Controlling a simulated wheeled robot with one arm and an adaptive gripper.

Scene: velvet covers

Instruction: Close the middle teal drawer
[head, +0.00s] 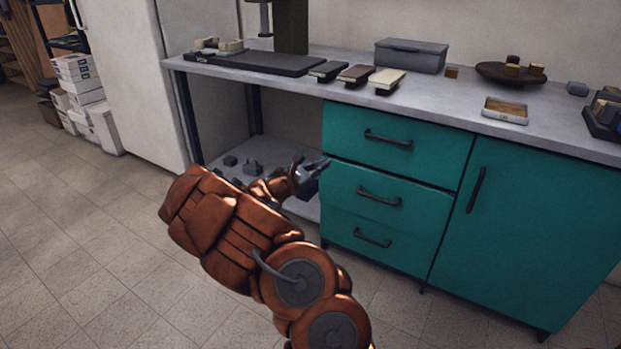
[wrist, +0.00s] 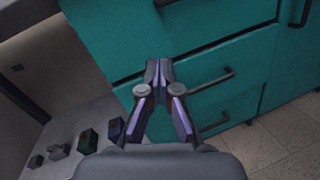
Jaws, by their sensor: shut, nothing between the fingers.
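The teal cabinet has a stack of three drawers. The middle teal drawer (head: 350,205) has a dark bar handle (head: 379,197) and sits below the top drawer (head: 350,125) and above the bottom drawer (head: 345,232). Its front looks nearly flush, with a dark seam along its top edge; I cannot tell whether it stands slightly out. My gripper (head: 319,166) is at the left edge of the drawer stack, near the middle drawer's upper left corner. In the wrist view the fingertips (wrist: 158,68) are together and empty, in front of the middle drawer (wrist: 245,70), left of its handle (wrist: 212,80).
A grey countertop (head: 440,108) above holds a lidded grey box (head: 410,56), a brown bowl (head: 490,74) and several small items. A teal door (head: 540,220) stands right of the drawers. A low shelf with small blocks (wrist: 58,152) lies left. Floor in front is clear.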

